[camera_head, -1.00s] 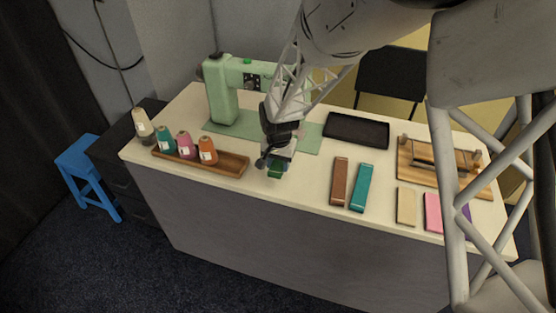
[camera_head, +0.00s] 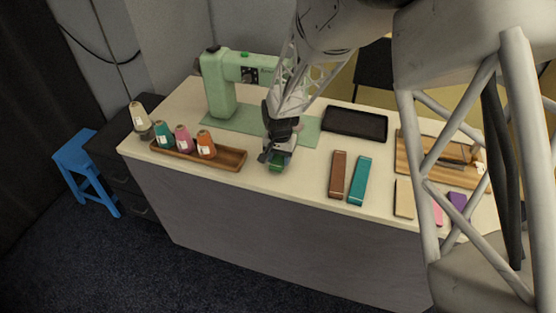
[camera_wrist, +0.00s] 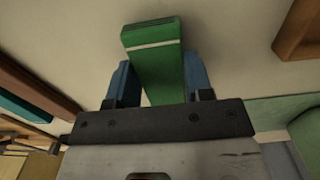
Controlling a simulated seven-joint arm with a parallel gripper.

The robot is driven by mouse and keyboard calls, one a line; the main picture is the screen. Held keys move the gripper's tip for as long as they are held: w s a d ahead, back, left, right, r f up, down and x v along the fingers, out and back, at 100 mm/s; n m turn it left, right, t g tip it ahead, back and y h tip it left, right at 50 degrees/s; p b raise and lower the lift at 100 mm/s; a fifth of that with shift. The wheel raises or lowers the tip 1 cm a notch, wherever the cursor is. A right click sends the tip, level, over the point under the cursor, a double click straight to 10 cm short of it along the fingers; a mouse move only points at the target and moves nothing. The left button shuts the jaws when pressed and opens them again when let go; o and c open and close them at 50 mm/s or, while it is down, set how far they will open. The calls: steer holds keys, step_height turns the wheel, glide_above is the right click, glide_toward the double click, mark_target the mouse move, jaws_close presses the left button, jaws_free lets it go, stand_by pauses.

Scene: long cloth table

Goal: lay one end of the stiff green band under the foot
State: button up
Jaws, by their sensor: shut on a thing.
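My gripper (camera_head: 276,158) is shut on the green band (camera_head: 277,166) near the front edge of the table. In the wrist view the green band (camera_wrist: 160,75) stands out between the blue fingers of my gripper (camera_wrist: 156,85), with a pale stripe across it. Its far end points away from the gripper. The light green sewing machine (camera_head: 222,85) stands behind and to the left of my gripper. The foot is hidden behind my arm in the head view, and I cannot make it out in the wrist view.
A green mat (camera_head: 245,119) lies by the machine. A wooden tray (camera_head: 228,158) with thread cones is left of my gripper. Brown (camera_head: 338,175) and teal (camera_head: 359,182) bands lie to the right. A black tray (camera_head: 355,124) and a wooden board (camera_head: 412,150) are farther right.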

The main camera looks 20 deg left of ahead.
steer(key=shift+w+f, duration=0.2)
steer(key=shift+w, duration=3.6)
steer(key=o, duration=1.1)
steer(key=shift+c, duration=0.2)
steer(key=shift+w+r, duration=0.1)
steer(key=shift+r, duration=3.8)
